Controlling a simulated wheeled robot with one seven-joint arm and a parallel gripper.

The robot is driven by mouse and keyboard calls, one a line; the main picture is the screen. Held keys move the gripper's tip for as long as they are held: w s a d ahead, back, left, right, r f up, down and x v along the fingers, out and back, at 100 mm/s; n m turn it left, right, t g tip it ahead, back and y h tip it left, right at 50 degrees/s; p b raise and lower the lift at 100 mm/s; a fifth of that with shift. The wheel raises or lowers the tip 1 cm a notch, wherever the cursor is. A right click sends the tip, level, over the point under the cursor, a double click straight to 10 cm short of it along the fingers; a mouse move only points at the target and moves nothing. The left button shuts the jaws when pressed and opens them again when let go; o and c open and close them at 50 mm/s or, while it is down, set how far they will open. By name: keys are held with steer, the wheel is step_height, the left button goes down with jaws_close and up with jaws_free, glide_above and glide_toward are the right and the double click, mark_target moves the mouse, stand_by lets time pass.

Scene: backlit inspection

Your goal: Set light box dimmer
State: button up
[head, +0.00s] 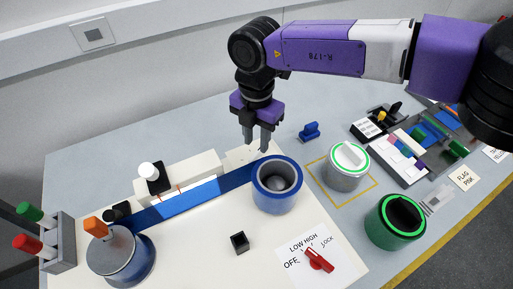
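The dimmer is a red lever knob (318,260) on a white dial plate (292,278) at the front right corner of the cream light box (190,262). The plate reads OFF, LOW, HIGH and LOCK in an arc around the knob. The knob lies slantwise, upper left to lower right; I cannot tell for sure which mark it points to. My gripper (257,145) points down near the back right edge of the light box, behind the blue cup and well away from the knob. Its grey fingers are apart, with nothing seen between them.
A blue cup (276,202) stands between my gripper and the dial. A small black cube (240,243) sits left of the dial. A green container (395,222) and a white-lidded can (346,166) stand to the right. A blue flask-like vessel (120,262) is front left.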

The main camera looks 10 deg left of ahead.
mark_target(256, 152)
steer(key=shift+r, duration=1.65)
